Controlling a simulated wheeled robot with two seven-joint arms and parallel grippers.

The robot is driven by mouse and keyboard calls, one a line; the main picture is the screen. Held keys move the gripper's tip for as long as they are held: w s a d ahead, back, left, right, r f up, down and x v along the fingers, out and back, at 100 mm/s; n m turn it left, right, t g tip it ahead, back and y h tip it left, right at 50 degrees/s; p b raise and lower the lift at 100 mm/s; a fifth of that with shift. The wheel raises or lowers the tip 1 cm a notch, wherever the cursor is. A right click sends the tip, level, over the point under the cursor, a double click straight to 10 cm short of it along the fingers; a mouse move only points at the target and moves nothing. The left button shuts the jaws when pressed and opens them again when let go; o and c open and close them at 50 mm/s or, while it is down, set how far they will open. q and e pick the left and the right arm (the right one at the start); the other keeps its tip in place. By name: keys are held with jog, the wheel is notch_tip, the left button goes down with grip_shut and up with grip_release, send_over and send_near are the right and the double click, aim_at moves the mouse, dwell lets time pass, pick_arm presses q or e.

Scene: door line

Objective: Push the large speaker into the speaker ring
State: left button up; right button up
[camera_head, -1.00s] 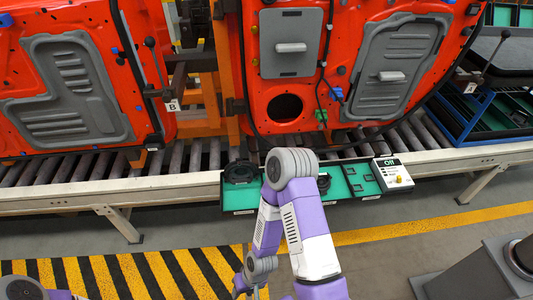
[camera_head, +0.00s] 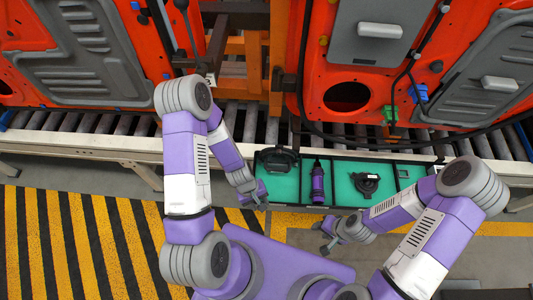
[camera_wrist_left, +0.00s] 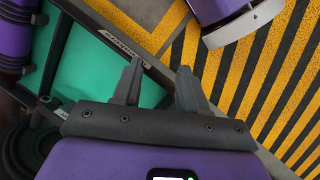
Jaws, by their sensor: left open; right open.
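A dark round part that looks like the large speaker (camera_head: 279,158) sits in the left compartment of the green tray (camera_head: 340,153). A dark round part also shows at the lower left of the left wrist view (camera_wrist_left: 28,150). A round dark opening, which may be the speaker ring (camera_head: 347,97), is low in the red door; I cannot make out a separate ring. My left gripper (camera_head: 262,195) is open and empty by the tray's front left edge; its spread fingers show in the left wrist view (camera_wrist_left: 158,85). My right gripper (camera_head: 326,236) is open in front of the tray.
The tray also holds a purple tool (camera_head: 317,182) and a smaller black part (camera_head: 368,184). The red door (camera_head: 315,70) stands behind it over the roller conveyor (camera_head: 85,122). Black cables hang across the door. Yellow-black striped floor (camera_head: 80,240) is at left.

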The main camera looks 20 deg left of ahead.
aim_at(270, 169)
pick_arm(q)
jog(key=w+r+n, duration=0.1)
jog(key=n, duration=0.1)
jog(key=w+a+n, duration=0.1)
jog(key=w+a+r+n+h, duration=0.1)
jog(key=n, duration=0.1)
jog(key=shift+w+a+r+n+p, duration=0.2)
jog(key=shift+w+r+n+p, duration=0.1)
jog(key=shift+r, duration=0.05)
jog(key=w+a+r+n+t+h, duration=0.25)
jog(key=w+r+n, duration=0.25)
jog(key=w+n, duration=0.25)
jog(key=shift+m+t+y, duration=0.25)
jog(key=shift+t+y, duration=0.1)
jog(key=b+x, duration=0.7)
jog(key=x, duration=0.2)
jog(key=shift+w+d+f, duration=0.15)
jog(key=shift+w, duration=0.1)
jog(key=shift+c, duration=0.4)
grip_shut()
